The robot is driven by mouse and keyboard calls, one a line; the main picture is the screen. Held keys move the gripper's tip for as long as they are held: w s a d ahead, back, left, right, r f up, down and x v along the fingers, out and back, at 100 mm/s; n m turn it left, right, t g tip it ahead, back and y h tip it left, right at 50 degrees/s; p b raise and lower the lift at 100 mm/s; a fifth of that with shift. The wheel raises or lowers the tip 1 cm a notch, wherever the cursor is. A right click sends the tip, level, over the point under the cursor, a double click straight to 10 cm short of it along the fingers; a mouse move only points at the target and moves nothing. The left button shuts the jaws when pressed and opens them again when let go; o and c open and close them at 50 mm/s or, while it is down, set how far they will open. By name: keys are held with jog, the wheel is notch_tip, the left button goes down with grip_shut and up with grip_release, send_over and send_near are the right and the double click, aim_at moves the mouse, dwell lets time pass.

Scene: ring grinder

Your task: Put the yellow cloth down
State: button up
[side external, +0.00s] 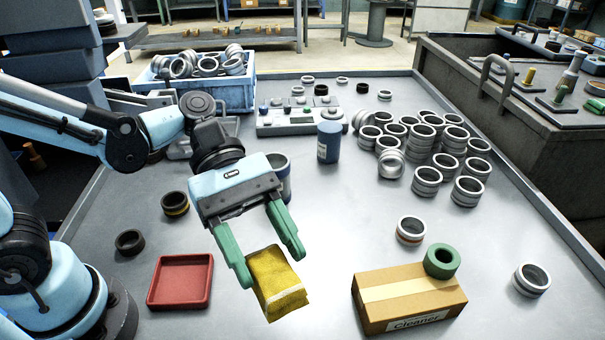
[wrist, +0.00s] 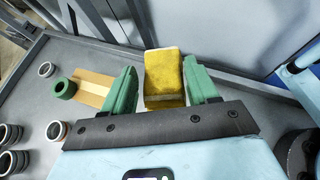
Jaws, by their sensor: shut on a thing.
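The yellow cloth (side external: 281,292) is a folded, block-like piece near the front middle of the grey table. My gripper (side external: 271,268) points down with its two green fingers on either side of the cloth and is shut on it. In the wrist view the cloth (wrist: 163,72) sits between the green fingers of my gripper (wrist: 159,80) and reaches out past their tips. I cannot tell whether its lower edge touches the table.
A red tray (side external: 180,282) lies left of the cloth. A cardboard box (side external: 408,298) with a green ring (side external: 442,261) on top stands to the right. Metal rings (side external: 425,150) crowd the back right. A blue canister (side external: 329,142) stands behind. The table (side external: 335,215) is clear in the middle.

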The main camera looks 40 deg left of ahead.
aim_at(267, 266)
jog(key=shift+f, duration=1.65)
jog(key=shift+w+a+f, duration=0.1)
jog(key=shift+w+f, duration=0.05)
jog(key=shift+f, duration=0.05)
jog(key=w+a+f, duration=0.2)
jog(key=w, duration=0.1)
jog(key=w+a+f, duration=0.2)
jog(key=w, duration=0.1)
jog(key=w+a+f, duration=0.2)
jog(key=w+f, duration=0.1)
jog(key=shift+w, duration=0.25)
jog(key=shift+f, duration=1.95)
jog(key=o, duration=1.2)
jog(key=shift+f, duration=0.1)
